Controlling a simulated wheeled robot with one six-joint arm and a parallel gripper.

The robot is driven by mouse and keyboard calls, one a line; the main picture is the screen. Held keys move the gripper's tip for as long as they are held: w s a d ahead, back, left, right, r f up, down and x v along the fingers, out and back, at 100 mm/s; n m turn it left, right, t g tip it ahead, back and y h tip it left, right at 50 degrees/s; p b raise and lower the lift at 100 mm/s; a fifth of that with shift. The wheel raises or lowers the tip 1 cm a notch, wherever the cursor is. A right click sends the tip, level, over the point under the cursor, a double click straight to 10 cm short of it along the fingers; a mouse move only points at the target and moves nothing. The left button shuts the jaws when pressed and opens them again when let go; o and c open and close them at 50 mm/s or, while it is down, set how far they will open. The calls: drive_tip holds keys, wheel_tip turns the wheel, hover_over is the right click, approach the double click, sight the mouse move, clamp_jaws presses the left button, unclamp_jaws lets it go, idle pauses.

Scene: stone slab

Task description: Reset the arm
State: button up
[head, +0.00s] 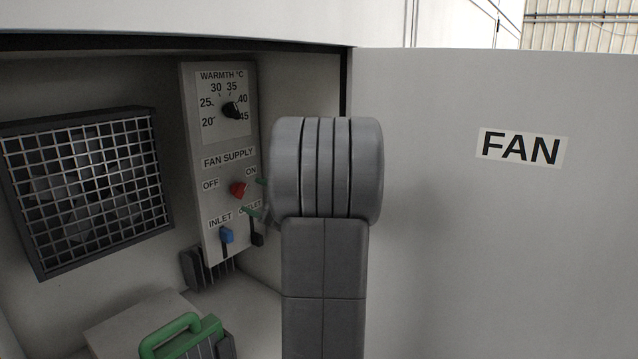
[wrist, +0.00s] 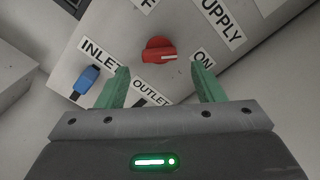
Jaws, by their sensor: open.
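My gripper (head: 256,197) is open in front of the control panel (head: 226,133), with my arm hiding part of the cabinet behind it. In the wrist view its two green fingers (wrist: 159,72) are spread and empty. A red fan supply knob (head: 238,188) sits just beyond the fingertips. It also shows in the wrist view (wrist: 158,50), with its white mark toward the ON label. I see no contact between fingers and knob. The blue inlet lever (head: 227,236) is below left of the knob. The dark outlet lever (head: 257,239) is partly hidden in the wrist view.
A black warmth dial (head: 232,110) is above the knob. A fan behind a grille (head: 90,185) is on the left wall. A green handle (head: 181,337) stands low in front. The door labelled FAN (head: 521,147) stands open at right.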

sight(244, 190)
drive_tip(key=b+v, duration=0.1)
drive_tip(key=v, duration=0.7)
drive_tip(key=p+x, duration=0.3)
drive_tip(key=x, duration=1.1)
drive_tip(key=shift+a+r, duration=0.1)
drive_tip(key=shift+n, duration=0.5)
drive_tip(key=shift+s+d+n, duration=0.15)
drive_tip(key=shift+d+n, duration=0.1)
drive_tip(key=shift+n, duration=1.25)
drive_tip(key=n+p, duration=0.1)
drive_tip(key=n, duration=0.4)
drive_tip(key=shift+r+p, duration=0.2)
drive_tip(key=shift+p, duration=0.2)
drive_tip(key=n+p, duration=0.4)
drive_tip(key=shift+r, duration=0.2)
drive_tip(key=n+p, duration=0.3)
drive_tip(key=p, duration=0.1)
drive_tip(key=shift+s+d+f+b, duration=0.2)
drive_tip(key=shift+d+b, duration=0.05)
drive_tip(key=shift+b, duration=0.05)
drive_tip(key=shift+s+d, duration=0.1)
drive_tip(key=shift+d, duration=0.05)
drive_tip(key=shift+s, duration=0.15)
